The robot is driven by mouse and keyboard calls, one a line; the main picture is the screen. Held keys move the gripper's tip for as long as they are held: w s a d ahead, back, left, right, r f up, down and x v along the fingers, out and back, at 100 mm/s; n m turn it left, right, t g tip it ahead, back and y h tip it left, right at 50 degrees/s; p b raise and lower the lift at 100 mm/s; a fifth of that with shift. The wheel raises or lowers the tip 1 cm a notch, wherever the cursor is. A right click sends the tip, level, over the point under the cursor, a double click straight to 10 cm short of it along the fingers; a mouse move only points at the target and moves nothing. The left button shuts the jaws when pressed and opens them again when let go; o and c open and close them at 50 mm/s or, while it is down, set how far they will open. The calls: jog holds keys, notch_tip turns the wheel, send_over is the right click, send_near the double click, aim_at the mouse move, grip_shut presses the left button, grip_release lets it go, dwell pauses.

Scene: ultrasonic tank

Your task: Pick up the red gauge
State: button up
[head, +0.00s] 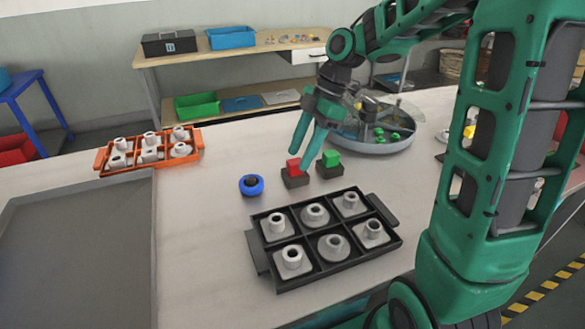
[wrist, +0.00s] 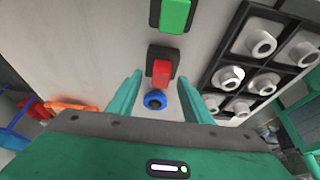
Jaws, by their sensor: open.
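The red gauge (head: 294,166) is a small red block standing in a dark square base on the table. In the wrist view the red gauge (wrist: 161,72) lies just beyond and between my fingertips. My gripper (head: 306,155) is open and empty, with its green fingers pointing down close to the gauge. In the wrist view my gripper (wrist: 160,78) shows its two fingers apart, one on each side. A green block (head: 331,158) stands in a like base just to the right; it also shows at the top of the wrist view (wrist: 175,14).
A blue round object (head: 251,185) lies left of the gauge. A black tray (head: 275,284) of grey parts is in front, and an orange tray (head: 104,160) of parts at left. A round tank (head: 372,146) stands behind.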

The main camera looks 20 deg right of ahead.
aim_at(295, 169)
jog(key=shift+x, duration=1.25)
grip_shut()
jog(key=shift+r, duration=0.1)
